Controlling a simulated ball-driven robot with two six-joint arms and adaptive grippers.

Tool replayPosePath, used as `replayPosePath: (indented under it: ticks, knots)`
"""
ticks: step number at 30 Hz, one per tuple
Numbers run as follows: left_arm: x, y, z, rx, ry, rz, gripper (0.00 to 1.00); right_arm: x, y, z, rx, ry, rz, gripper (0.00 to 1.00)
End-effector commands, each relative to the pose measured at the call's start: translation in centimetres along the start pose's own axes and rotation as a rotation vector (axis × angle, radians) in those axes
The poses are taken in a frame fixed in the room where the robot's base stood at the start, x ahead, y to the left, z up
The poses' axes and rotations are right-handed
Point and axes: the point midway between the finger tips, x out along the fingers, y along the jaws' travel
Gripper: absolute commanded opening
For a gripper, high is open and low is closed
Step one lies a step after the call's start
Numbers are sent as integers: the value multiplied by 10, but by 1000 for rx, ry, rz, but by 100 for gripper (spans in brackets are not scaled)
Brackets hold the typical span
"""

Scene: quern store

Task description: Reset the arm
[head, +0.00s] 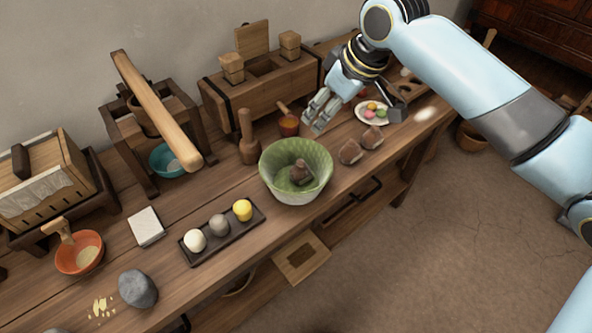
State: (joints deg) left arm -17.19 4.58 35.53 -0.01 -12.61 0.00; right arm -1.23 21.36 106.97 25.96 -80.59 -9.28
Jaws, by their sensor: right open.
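My right arm comes in from the right in the head view. My right gripper (352,112) is open and empty, with its fingers spread above the far part of the wooden table (205,215). It is beyond a green bowl (293,192) that holds a brown lump (300,172). A small white plate (386,112) with several coloured pieces lies close by the fingers, and part of the table behind the gripper is hidden. My left gripper is not in view.
Two brown lumps (351,152) lie right of the bowl. Wooden presses line the wall. Open floor (440,230) lies to the right.

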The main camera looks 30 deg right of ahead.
Motion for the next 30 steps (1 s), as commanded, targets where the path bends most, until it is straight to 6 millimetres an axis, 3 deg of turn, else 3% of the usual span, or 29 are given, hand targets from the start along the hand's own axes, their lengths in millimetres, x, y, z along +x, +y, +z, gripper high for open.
replayPosePath:
  ticks: [9,11,14,20,24,26,30]
  knots:
    - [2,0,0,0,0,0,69,3,0,3,1,-3,-1,47]
    - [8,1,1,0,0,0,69,12,-4,11,4,-13,-8,47]
    - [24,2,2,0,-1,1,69,43,-16,43,30,-64,-38,47]
    - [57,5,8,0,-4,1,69,146,-31,159,146,-238,-53,47]
    - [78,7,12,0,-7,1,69,213,-44,253,219,-330,-24,47]
    - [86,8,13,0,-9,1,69,238,-52,296,243,-365,-6,47]
    - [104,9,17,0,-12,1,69,282,-76,403,275,-437,39,47]
